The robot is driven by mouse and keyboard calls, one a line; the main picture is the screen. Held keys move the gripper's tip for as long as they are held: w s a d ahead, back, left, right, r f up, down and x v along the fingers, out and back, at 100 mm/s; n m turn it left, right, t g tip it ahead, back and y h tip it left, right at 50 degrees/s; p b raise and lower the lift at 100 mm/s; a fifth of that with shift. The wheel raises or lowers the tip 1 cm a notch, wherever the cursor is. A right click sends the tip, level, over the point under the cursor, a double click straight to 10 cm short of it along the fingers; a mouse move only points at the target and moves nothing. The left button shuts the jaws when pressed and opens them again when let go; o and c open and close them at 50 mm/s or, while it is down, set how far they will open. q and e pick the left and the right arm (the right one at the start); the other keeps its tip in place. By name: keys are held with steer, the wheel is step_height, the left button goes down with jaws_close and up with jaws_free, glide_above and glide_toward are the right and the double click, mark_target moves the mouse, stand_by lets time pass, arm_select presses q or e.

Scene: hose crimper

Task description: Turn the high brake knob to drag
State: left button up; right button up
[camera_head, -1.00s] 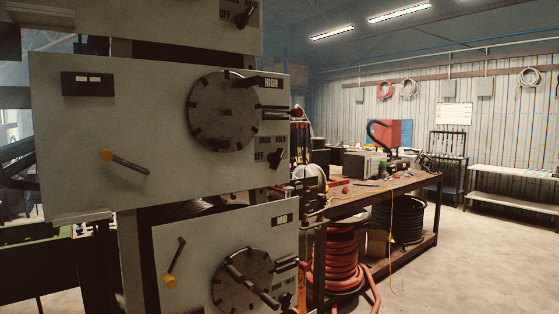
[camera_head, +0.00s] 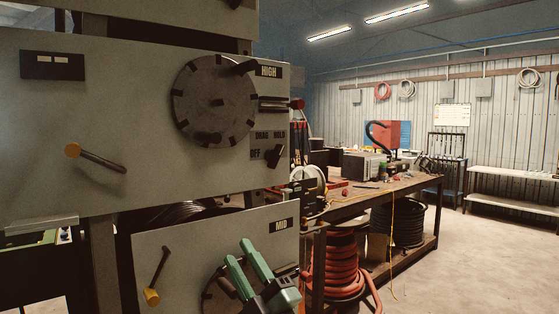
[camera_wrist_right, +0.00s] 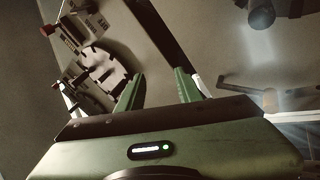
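The high brake knob (camera_head: 273,155) is a small black knob on the upper grey panel (camera_head: 120,195) labelled HIGH. It sits below and right of that panel's large round dial (camera_head: 215,101), beside the words DRAG, HOLD and OFF. Which word it points to is too small to tell. My right gripper (camera_head: 240,252) has green fingers. It is in front of the MID panel (camera_head: 190,240), below the knob and apart from it. In the right wrist view the fingers (camera_wrist_right: 158,74) stand apart with nothing between them. My left gripper is not in view.
The MID panel's dial is partly hidden behind my right gripper. Yellow-tipped levers (camera_head: 72,150) stick out of the panels. A red-ended rod (camera_head: 297,104) sticks out beside the HIGH dial. A workbench (camera_head: 372,195) with red hose coils (camera_head: 335,262) stands to the right. Open floor lies beyond.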

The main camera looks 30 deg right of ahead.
steer(key=a+r+n+g+y, duration=0.45)
steer(key=r+n+y, duration=0.65)
steer(key=n, duration=0.5)
steer(key=g+h, duration=0.2)
steer(key=h, duration=1)
glide_toward(279, 157)
steer(key=w, duration=0.2)
steer(key=shift+n, duration=0.4)
steer(key=w+p, duration=0.1)
steer(key=w, duration=0.1)
steer(key=w+p, duration=0.1)
steer(key=w, duration=0.1)
steer(key=w+p, duration=0.2)
steer(key=shift+w+a+r, duration=0.1)
steer(key=shift+a+r, duration=0.05)
steer(key=shift+a, duration=0.25)
steer(key=shift+w+a, duration=0.1)
steer(key=shift+w, duration=0.5)
steer(key=shift+f, duration=0.2)
jaws_close()
